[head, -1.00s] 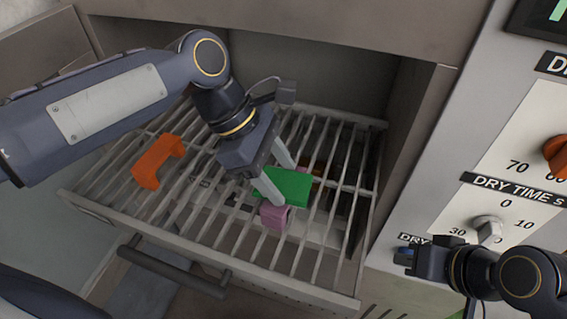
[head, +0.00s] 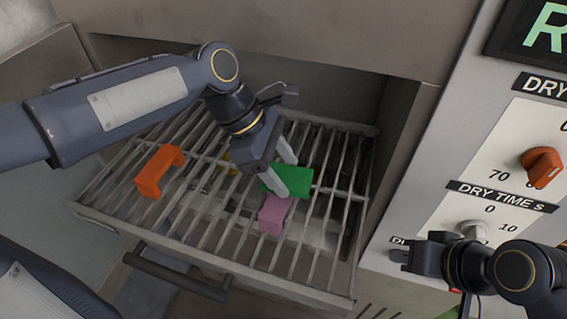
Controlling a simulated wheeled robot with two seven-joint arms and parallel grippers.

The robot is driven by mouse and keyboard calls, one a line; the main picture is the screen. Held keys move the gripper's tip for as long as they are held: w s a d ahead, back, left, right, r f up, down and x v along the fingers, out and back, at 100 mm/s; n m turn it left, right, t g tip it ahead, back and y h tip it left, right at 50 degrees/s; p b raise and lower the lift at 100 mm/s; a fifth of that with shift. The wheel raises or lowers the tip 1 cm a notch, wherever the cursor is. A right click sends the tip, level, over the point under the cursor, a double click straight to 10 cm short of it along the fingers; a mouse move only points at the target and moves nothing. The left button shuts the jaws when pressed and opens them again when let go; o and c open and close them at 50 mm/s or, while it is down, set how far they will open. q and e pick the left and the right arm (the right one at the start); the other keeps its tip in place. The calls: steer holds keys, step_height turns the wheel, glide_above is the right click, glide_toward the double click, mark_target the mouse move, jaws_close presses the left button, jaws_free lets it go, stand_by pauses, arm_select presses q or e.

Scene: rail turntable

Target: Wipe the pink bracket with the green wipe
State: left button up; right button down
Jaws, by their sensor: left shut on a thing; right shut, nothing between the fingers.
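The pink bracket (head: 273,215) sits on the slatted rack of the pulled-out drawer, its far end partly hidden. The green wipe (head: 297,181) is between the fingers of my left gripper (head: 287,176), which is shut on it. The wipe is at the far end of the bracket; I cannot tell whether it touches it. My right gripper (head: 408,257) is shut and empty at the lower right, in front of the control panel.
An orange bracket (head: 158,172) sits on the rack's left side. The rack (head: 230,245) has open gaps between its slats. A drawer handle (head: 175,272) is at the front. The control panel (head: 480,150) with an orange knob (head: 541,165) and a grey knob (head: 472,230) stands at right.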

mark_target(284, 200)
arm_select(q)
steer(key=shift+s+a+f, duration=0.1)
steer(key=shift+s+a, duration=0.15)
steer(key=shift+s, duration=0.35)
steer(key=shift+s+a+r, duration=0.1)
steer(key=shift+s+a, duration=0.15)
steer(key=shift+s, duration=0.35)
steer(key=shift+s+a+f, duration=0.1)
steer(key=shift+s+a, duration=0.15)
steer(key=shift+s, duration=0.35)
steer(key=shift+w+d+p, duration=0.4)
steer(key=shift+w+p, duration=0.15)
steer(key=shift+w, duration=0.35)
steer(key=shift+w+d+p, duration=0.35)
steer(key=shift+w+p, duration=0.15)
steer(key=shift+w, duration=0.35)
steer(key=shift+w+d+f, duration=0.1)
steer(key=shift+w+d, duration=0.1)
steer(key=shift+w, duration=0.4)
steer(key=shift+s+a, duration=0.3)
steer(key=shift+s, duration=0.5)
steer(key=shift+s+a, duration=0.35)
steer(key=shift+s, duration=0.45)
steer(key=shift+s+a, duration=0.3)
steer(key=shift+s, duration=0.5)
